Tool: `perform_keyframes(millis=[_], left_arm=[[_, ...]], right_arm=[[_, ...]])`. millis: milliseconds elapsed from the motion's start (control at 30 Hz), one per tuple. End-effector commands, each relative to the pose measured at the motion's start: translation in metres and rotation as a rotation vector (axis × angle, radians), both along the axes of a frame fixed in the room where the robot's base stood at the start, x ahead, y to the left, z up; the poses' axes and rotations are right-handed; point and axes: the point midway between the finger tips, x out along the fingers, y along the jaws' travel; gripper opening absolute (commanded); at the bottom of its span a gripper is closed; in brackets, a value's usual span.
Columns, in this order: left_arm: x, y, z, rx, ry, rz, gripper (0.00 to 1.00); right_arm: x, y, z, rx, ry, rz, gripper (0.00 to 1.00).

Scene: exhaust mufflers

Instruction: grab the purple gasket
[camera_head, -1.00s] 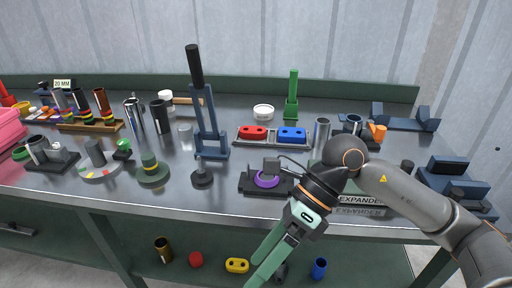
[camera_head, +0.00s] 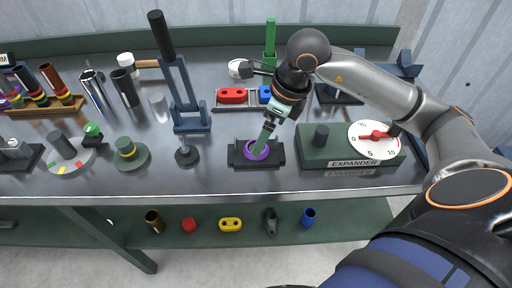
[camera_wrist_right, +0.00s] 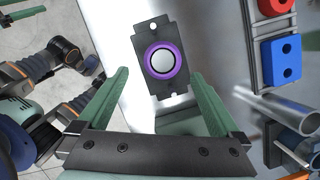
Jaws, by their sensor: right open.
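The purple gasket (camera_head: 258,152) is a ring lying on a dark flat fixture plate (camera_head: 276,158) near the front edge of the bench. In the right wrist view the purple gasket (camera_wrist_right: 176,72) circles a pale round centre on the plate. My right gripper (camera_head: 262,146) points down over the gasket in the head view. Contact with the gasket cannot be told. My left gripper is not in view.
A green EXPANDER box (camera_head: 318,157) with a dial stands right of the plate. A tray with a red block (camera_head: 233,95) and a blue block (camera_wrist_right: 281,60) lies behind. Bare bench lies left of the plate.

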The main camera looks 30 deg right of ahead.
Motion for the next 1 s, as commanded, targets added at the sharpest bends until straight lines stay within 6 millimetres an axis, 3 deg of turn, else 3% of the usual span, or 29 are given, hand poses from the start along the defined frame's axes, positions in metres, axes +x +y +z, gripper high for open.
perform_keyframes(millis=[333, 667, 1000], left_arm=[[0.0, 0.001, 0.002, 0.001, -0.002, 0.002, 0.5], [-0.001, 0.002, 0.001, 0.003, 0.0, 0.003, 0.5], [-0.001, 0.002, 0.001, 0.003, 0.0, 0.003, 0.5]], right_arm=[[0.012, 0.005, -0.044, 0.002, 0.003, 0.0, 1.0], [0.014, 0.006, -0.05, 0.001, 0.0, 0.0, 0.99], [0.014, 0.006, -0.049, 0.001, 0.0, 0.0, 0.61]])
